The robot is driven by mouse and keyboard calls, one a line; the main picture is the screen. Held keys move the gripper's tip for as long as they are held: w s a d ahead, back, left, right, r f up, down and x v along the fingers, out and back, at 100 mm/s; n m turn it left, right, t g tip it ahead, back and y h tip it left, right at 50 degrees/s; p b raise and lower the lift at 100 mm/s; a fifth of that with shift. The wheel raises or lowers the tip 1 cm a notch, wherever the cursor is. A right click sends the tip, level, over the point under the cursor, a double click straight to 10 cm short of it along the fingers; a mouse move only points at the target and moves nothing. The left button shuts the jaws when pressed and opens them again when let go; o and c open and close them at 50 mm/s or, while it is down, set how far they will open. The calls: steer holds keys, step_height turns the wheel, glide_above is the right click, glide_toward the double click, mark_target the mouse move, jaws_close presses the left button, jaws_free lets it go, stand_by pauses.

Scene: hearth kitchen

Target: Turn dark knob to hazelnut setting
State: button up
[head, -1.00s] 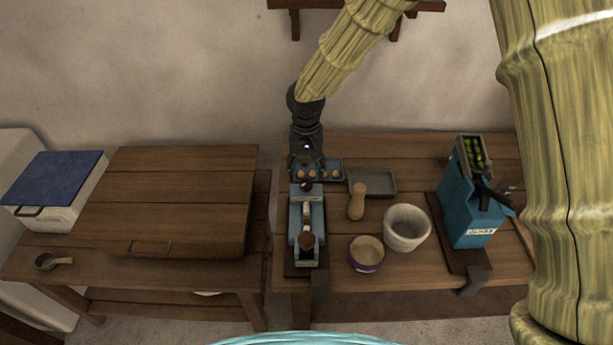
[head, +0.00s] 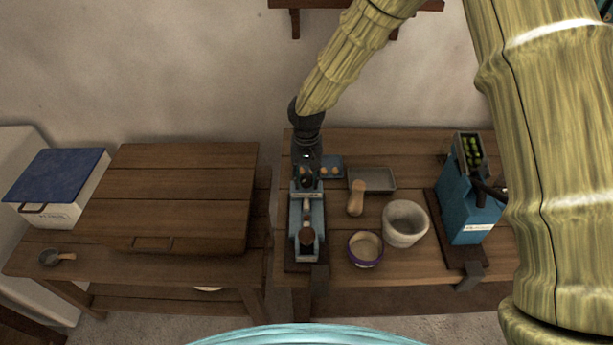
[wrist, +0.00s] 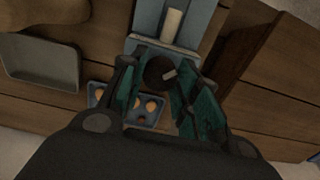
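The dark round knob (wrist: 158,71) with a pale pointer mark shows in the wrist view at the end of a blue-grey device (wrist: 190,25). The same device (head: 294,220) stands on the right-hand table in the head view, with a pale rod and a brown round part along its middle. My gripper (wrist: 165,66) has its green-padded fingers apart, one on each side of the knob. I cannot tell whether the pads touch it. In the head view my gripper (head: 306,180) points down at the device's far end and hides the knob there. Setting labels are not readable.
A blue box machine (head: 462,205) is farther right.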

steer(key=shift+n, duration=0.3)
steer(key=n, duration=0.3)
steer(key=shift+n, duration=0.4)
steer(key=n+p, duration=0.1)
steer(key=n, duration=0.3)
steer(key=shift+n, duration=0.3)
steer(key=n, duration=0.4)
steer(key=shift+w+r+p, duration=0.1)
steer(key=shift+p, duration=0.3)
steer(key=shift+n+p, duration=0.4)
steer(key=shift+n, duration=2)
steer(key=o, duration=1)
steer(key=shift+o, duration=0.2)
